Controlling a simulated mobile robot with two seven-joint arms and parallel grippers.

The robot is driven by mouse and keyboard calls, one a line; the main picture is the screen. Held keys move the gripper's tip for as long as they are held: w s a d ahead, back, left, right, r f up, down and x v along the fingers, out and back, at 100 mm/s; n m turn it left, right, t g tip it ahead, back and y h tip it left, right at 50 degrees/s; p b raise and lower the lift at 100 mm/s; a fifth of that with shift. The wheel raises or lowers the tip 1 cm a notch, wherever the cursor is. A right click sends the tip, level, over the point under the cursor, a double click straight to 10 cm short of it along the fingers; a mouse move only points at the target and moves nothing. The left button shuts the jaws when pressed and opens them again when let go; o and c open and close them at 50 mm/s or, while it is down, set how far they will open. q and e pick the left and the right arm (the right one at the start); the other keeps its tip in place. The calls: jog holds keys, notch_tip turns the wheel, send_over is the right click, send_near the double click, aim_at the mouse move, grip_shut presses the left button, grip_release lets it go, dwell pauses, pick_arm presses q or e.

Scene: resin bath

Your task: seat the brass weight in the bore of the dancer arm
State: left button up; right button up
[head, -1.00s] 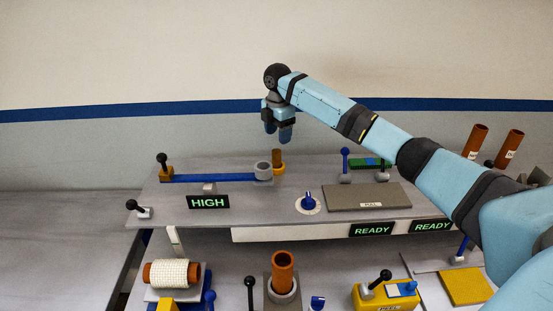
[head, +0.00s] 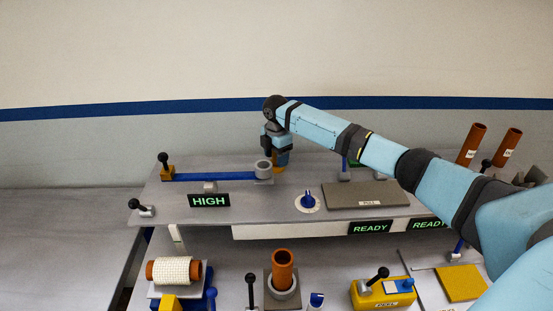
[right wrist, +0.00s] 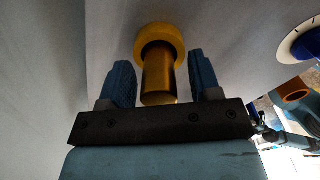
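The brass weight (head: 279,167) stands on the raised deck, just behind and right of the dancer arm's grey ring; my right gripper hides most of it in the head view. In the right wrist view the weight (right wrist: 159,75) is a brass cylinder with a wider yellow collar. My right gripper (head: 277,154) points down over it and is open. Its fingers stand on either side of the cylinder, with gaps showing. The dancer arm (head: 215,177) is a blue bar with the grey bored ring (head: 263,171) at its right end. My left gripper is out of view.
A HIGH display (head: 208,200) stands in front of the dancer arm. A blue knob (head: 308,201) and a grey plate (head: 365,195) lie to the right. Below, a brown tube (head: 283,270) stands in a grey holder.

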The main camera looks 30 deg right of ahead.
jog(key=c, duration=0.9)
jog(key=shift+o, duration=0.2)
